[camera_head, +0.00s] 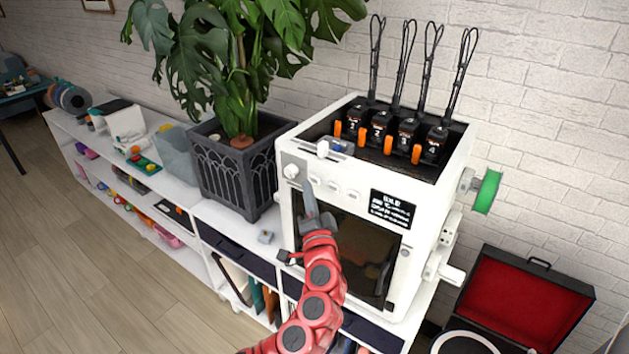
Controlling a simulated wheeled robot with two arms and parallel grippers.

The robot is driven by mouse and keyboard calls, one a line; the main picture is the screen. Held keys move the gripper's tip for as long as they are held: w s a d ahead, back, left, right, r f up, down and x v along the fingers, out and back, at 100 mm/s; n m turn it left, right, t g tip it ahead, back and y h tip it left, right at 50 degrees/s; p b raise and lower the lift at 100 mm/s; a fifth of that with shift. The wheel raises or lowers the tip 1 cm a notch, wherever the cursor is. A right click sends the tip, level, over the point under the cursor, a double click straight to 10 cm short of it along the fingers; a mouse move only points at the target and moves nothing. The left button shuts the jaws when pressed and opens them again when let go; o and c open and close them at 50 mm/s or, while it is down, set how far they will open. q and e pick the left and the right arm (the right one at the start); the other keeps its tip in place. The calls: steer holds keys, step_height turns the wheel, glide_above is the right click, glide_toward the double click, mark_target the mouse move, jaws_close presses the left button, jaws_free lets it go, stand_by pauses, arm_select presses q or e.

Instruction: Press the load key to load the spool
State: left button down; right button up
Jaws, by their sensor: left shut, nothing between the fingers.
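The white machine (424,243) stands on the shelf unit with its front facing me. Its front panel carries a round knob (291,171) and a row of small pale keys (332,185). The labels on the keys are too small to read, so I cannot tell which is the load key. A dark display (392,210) with white text sits right of the keys. A green spool (487,192) is on the machine's right side. My left gripper (306,186) is shut and empty, its grey tip at the panel just below the knob and leftmost key. I cannot tell whether it touches. My right gripper is out of view.
Several numbered black units (380,130) with orange tabs and tall black loops sit in the machine's top. A potted plant (228,175) stands close on the left. An open red-lined case (520,305) is at the lower right. The wooden floor (80,270) is clear.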

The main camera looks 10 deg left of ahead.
arm_select(q)
steer(key=shift+w, duration=0.1)
stand_by(0.8)
steer(key=shift+w+d+b, duration=0.15)
steer(key=shift+w+b, duration=0.2)
steer(key=shift+b, duration=0.15)
steer(key=shift+w+d+b, duration=0.1)
steer(key=shift+w+b, duration=0.2)
steer(key=shift+b, duration=0.1)
stand_by(0.4)
steer(key=shift+s, duration=0.15)
steer(key=shift+s+a, duration=0.3)
steer(key=shift+s, duration=0.3)
